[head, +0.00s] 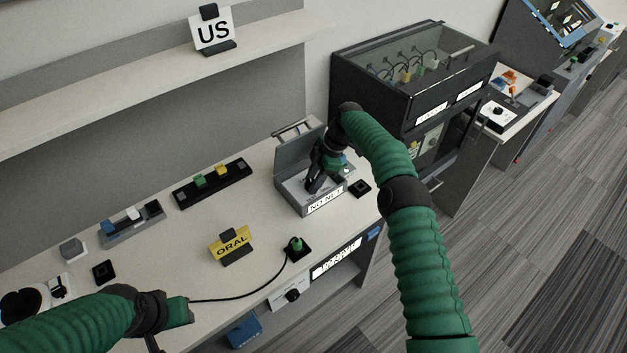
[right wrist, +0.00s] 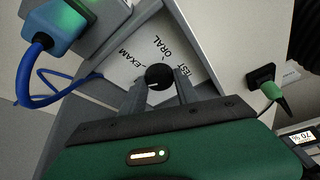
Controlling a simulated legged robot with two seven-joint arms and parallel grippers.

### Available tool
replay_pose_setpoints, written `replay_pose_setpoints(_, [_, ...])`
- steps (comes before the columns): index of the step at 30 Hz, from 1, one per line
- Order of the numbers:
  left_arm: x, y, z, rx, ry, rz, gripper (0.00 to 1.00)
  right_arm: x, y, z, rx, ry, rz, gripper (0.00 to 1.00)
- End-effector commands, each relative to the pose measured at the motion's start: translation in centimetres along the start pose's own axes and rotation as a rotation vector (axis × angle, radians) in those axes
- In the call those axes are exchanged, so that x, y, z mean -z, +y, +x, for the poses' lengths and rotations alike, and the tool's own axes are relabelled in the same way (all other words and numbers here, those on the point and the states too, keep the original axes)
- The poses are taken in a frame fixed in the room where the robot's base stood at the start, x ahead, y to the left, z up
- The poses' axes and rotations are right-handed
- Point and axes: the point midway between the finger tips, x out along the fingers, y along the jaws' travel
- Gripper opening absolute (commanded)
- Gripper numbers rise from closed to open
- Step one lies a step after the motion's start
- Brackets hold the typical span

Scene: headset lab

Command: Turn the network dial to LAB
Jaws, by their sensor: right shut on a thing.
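The network dial is a round black knob (right wrist: 159,77) on a white plate (right wrist: 120,70) in the right wrist view. The words EXAM, ORAL and what looks like TEST are printed around it; I cannot make out LAB. A small pale mark shows at the knob's lower left. My right gripper (right wrist: 160,88) is shut on the knob, one finger on each side. In the head view my right gripper (head: 313,186) reaches down into the open grey box (head: 289,205) labelled NO NET, hiding the knob. My left gripper (head: 178,312) is at the lower left, its fingers not clear.
A yellow ORAL sign (head: 232,244) stands on the table. A black cable (head: 262,281) runs across it to a green plug (head: 296,244). A block rack (head: 212,183) lies behind. A dark cabinet (head: 400,100) stands right of the box. A blue cable (right wrist: 40,70) shows beside the plate.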

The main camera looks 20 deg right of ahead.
Motion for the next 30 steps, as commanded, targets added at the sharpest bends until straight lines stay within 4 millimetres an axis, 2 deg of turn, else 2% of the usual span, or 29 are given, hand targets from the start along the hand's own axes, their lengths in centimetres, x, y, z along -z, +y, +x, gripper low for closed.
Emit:
replay_pose_setpoints(18, [-0.01,0.0,0.03,0.0,0.0,0.0,0.36,-0.04,0.21,-0.07,0.01,-0.002,-0.039,0.0])
replay_pose_setpoints(19, [-0.01,0.0,0.03,0.0,0.0,0.0,0.36,-0.04,0.2,-0.07,0.01,-0.001,-0.039,0.41])
replay_pose_setpoints(23, [-0.01,0.0,0.03,0.0,0.0,0.0,0.36,-0.03,0.15,-0.05,0.012,-0.001,-0.039,0.58])
replay_pose_setpoints(30, [-0.01,0.0,0.03,0.0,0.0,0.0,0.36,0.0,0.08,-0.06,0.014,-0.001,-0.039,0.59])
